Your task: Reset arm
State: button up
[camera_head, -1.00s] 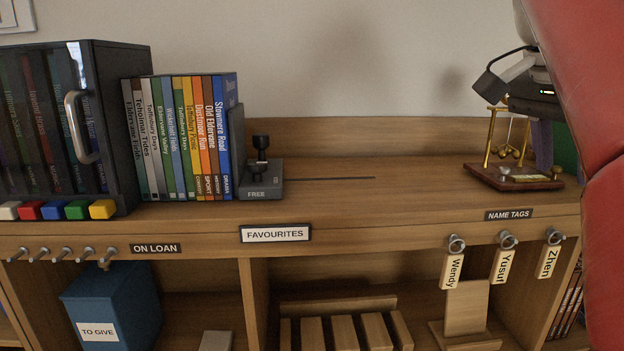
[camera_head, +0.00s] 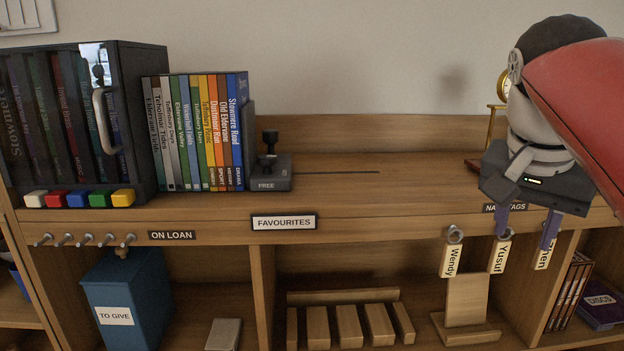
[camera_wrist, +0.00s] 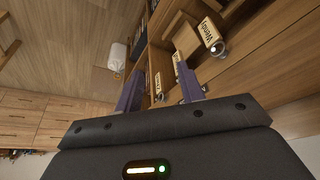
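My gripper (camera_head: 525,229) hangs at the right in the head view, fingers pointing down in front of the name-tag hooks. Its two purple-grey fingers are apart with nothing held between them; they also show spread in the wrist view (camera_wrist: 159,88). The Wendy tag (camera_head: 452,261) hangs clear on its hook. The Yusuf tag (camera_head: 498,257) hangs beside the left finger, and the right finger covers part of the Zhen tag (camera_head: 543,258). I cannot tell whether the fingers touch the tags. My red arm link reaches in from the right edge.
The shelf top right of the bookend is clear. A brass ornament (camera_head: 491,125) stands partly hidden behind my gripper. A blue TO GIVE box (camera_head: 125,285) is below.

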jog(key=s+a+f+n+t+y, duration=0.1)
jog(key=s+a+f+n, duration=0.1)
jog(key=f, duration=0.6)
jog(key=s+a+f+n+y, duration=0.1)
jog(key=s+a+f+n, duration=0.2)
jog(key=f, duration=0.5)
jog(key=s+a+f+n+t, duration=0.1)
jog(key=s+a+f+n, duration=0.1)
jog(key=a+f, duration=0.4)
notch_tip(320, 180, down, 2)
jog(key=shift+s+a+n+t+y, duration=0.2)
jog(key=shift+a+n+t+y, duration=0.15)
jog(key=shift+n, duration=0.55)
